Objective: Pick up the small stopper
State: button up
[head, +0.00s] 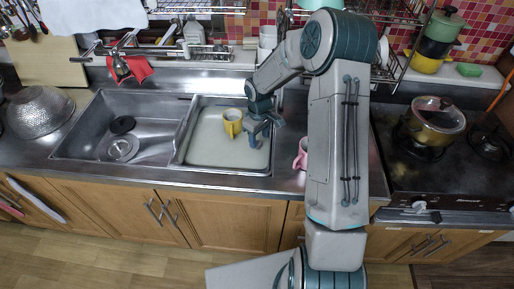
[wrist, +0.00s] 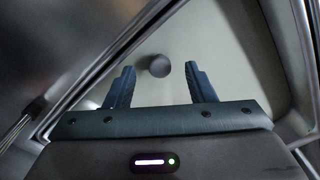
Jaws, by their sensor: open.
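A small dark round piece, which looks like the stopper (wrist: 158,66), lies on the pale floor of the right sink basin in the wrist view. My gripper (head: 264,134) is over that basin in the head view, pointing down. Its two blue fingers are apart in the wrist view, with the stopper between and slightly beyond their tips. Nothing is held. I cannot tell how high the fingertips are above the stopper. In the head view I cannot make out the stopper; my gripper may hide it.
A pink mug (head: 301,154) is to the right, partly behind my arm. A metal colander (head: 40,111) sits far left.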

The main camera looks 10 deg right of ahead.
aim_at(258, 142)
jog(key=shift+w+a+f+p, duration=0.15)
jog(key=shift+f+p, duration=0.15)
jog(key=shift+f, duration=0.85)
jog(key=shift+w+d+f+p, duration=0.1)
jog(key=shift+f+p, duration=0.15)
jog(key=shift+f, duration=0.9)
jog(key=shift+c, duration=0.3)
jog(key=c, duration=1)
jog(key=shift+r, duration=0.15)
notch_tip(258, 142, up, 10)
jog(key=shift+f+b, duration=0.1)
jog(key=shift+b, duration=0.7)
